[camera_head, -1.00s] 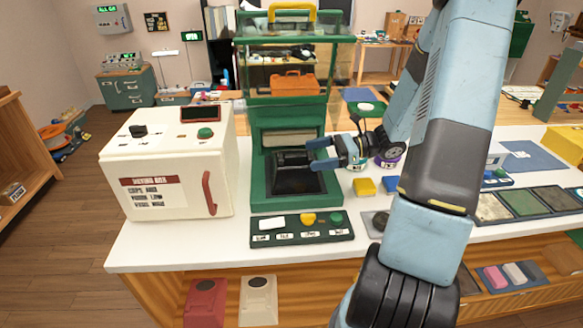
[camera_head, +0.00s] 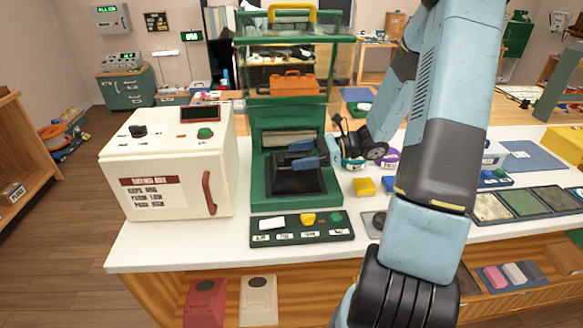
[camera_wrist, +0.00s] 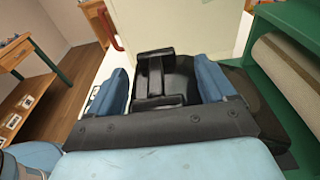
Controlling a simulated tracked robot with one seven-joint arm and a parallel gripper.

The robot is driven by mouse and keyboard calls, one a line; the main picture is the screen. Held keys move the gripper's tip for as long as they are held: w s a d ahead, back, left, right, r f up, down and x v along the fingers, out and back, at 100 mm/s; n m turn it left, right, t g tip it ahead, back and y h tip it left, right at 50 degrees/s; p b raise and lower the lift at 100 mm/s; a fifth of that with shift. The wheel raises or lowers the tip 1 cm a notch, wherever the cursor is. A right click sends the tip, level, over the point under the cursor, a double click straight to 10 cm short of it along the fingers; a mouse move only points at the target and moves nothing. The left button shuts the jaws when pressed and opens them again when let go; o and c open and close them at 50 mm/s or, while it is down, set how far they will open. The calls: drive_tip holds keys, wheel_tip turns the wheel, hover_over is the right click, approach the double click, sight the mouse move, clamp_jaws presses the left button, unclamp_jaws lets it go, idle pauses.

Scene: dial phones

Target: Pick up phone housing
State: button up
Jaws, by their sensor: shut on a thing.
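The black phone housing (camera_wrist: 160,78), with a raised cradle-like top, sits between my two blue fingers in the wrist view. In the head view the housing (camera_head: 280,158) is a dark shape in the bay of the green press-like machine (camera_head: 257,190), partly hidden by my fingers. My gripper (camera_head: 301,154) reaches into the bay from the right and is shut on the housing; it also shows in the wrist view (camera_wrist: 162,84). The housing is low, over the machine's dark bed. I cannot tell if it touches the bed.
A cream box with a red handle (camera_head: 167,165) stands close left of the machine. A button panel (camera_head: 302,229) lies in front. Yellow (camera_head: 364,187) and blue blocks are on the white counter to the right. The machine's green frame rises around the bay.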

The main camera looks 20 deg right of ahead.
drive_tip(key=c, duration=1.1)
